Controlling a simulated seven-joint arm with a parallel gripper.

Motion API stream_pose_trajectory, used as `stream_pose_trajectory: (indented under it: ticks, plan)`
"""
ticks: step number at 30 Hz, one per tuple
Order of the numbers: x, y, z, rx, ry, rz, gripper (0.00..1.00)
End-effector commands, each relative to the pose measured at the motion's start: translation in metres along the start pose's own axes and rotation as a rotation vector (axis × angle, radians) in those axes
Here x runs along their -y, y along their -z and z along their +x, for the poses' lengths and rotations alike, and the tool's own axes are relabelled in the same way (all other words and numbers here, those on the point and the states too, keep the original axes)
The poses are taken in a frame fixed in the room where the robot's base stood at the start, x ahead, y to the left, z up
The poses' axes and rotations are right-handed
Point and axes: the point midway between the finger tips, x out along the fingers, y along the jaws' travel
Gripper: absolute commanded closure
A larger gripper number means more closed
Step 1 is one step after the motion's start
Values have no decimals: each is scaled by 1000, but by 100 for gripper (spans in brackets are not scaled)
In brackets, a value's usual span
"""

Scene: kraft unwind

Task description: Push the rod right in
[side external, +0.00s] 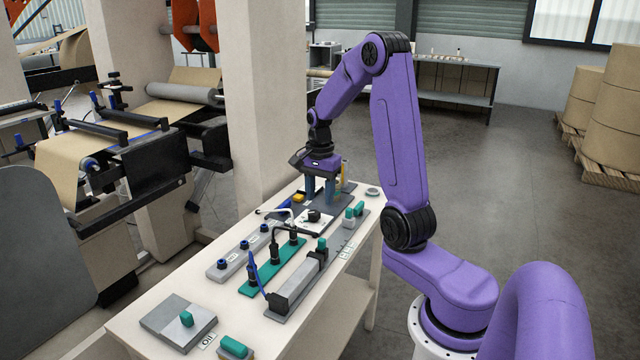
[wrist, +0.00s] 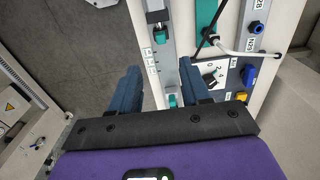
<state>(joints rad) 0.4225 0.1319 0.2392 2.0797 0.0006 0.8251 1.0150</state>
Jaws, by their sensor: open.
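I cannot tell how far the rod sticks out. Teal blocks (side external: 353,212) stand at the rail's far end; one shows in the wrist view (wrist: 172,100) between my fingers. My gripper (side external: 320,190) is open, fingers down, over the table's far part; it holds nothing visible.
A teal strip (side external: 272,268) with black fittings and a grey strip (side external: 240,255) with blue knobs lie left of the housing. A white dial plate (side external: 316,221) is near my gripper. A grey plate (side external: 178,322) is at the near end. Open floor lies right of the table.

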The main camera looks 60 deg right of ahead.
Motion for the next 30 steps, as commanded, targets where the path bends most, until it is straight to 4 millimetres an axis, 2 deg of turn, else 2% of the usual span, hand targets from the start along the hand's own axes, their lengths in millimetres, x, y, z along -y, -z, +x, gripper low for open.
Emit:
stream_pose_trajectory:
  ticks: [1,6,20,25,30]
  plan:
    - [1,0,-8,-3,4,0,53]
    - [1,0,-23,-1,2,0,53]
    - [1,-2,-27,1,-1,-11,53]
    - [6,-25,-30,-1,2,-146,53]
    - [9,-70,-33,-3,4,-414,53]
